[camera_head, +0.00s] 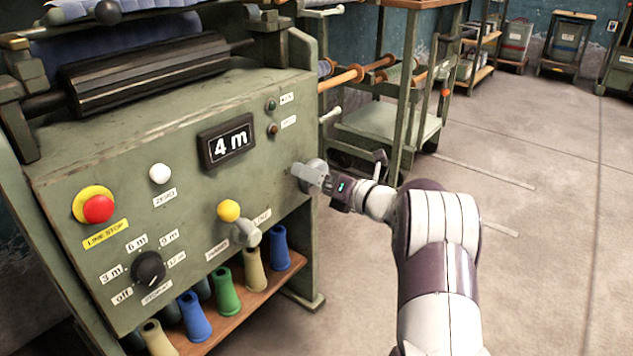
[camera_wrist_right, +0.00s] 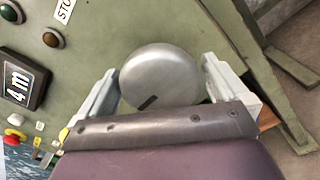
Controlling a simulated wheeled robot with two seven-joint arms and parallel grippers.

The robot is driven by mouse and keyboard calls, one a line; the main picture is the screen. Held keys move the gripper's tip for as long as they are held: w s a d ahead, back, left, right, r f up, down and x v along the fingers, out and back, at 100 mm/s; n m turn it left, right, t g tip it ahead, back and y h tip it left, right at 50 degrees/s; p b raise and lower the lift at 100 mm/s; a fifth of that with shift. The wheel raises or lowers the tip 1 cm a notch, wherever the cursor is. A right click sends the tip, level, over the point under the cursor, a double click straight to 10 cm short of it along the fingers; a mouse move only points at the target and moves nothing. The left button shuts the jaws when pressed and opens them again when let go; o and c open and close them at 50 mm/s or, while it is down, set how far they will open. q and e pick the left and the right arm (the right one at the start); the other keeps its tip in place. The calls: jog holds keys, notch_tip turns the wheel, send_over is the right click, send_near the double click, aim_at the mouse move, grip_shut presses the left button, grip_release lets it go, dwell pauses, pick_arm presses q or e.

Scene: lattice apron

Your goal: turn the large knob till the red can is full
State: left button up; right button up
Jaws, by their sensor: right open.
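A large round grey metal knob (camera_wrist_right: 160,75) with a dark mark near its lower edge fills the middle of the right wrist view. My right gripper (camera_wrist_right: 160,85) is open, with one pale finger on each side of the knob. I cannot tell whether either finger touches it. In the head view my right gripper (camera_head: 308,178) is at the right end of the green machine's front panel and hides most of the knob. A display (camera_head: 228,142) on the panel reads 4 m. My left gripper is not in view.
Coloured cones stand on a wooden shelf (camera_head: 235,310) below. The floor (camera_head: 540,240) to the right is clear.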

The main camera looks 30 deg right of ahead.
jog(key=c, duration=0.8)
jog(key=shift+o, duration=0.2)
jog(key=shift+r, duration=0.1)
jog(key=m+p, duration=0.2)
jog(key=shift+r+p, duration=0.1)
jog(key=shift+p, duration=0.2)
jog(key=m+p, duration=1.1)
jog(key=m, duration=0.1)
jog(key=shift+d, duration=0.1)
jog(key=m+p, duration=0.1)
jog(key=m, duration=0.1)
jog(key=m+p, duration=0.1)
jog(key=p, duration=0.1)
jog(key=m+p, duration=0.1)
jog(key=m, duration=0.1)
jog(key=shift+f+m+p, duration=0.25)
jog(key=shift+m+p, duration=0.05)
jog(key=shift+f+m+p, duration=0.15)
jog(key=shift+m+p, duration=0.55)
jog(key=shift+m, duration=0.35)
jog(key=shift+f+m+p, duration=0.1)
jog(key=shift+m+p, duration=0.55)
jog(key=shift+m, duration=0.4)
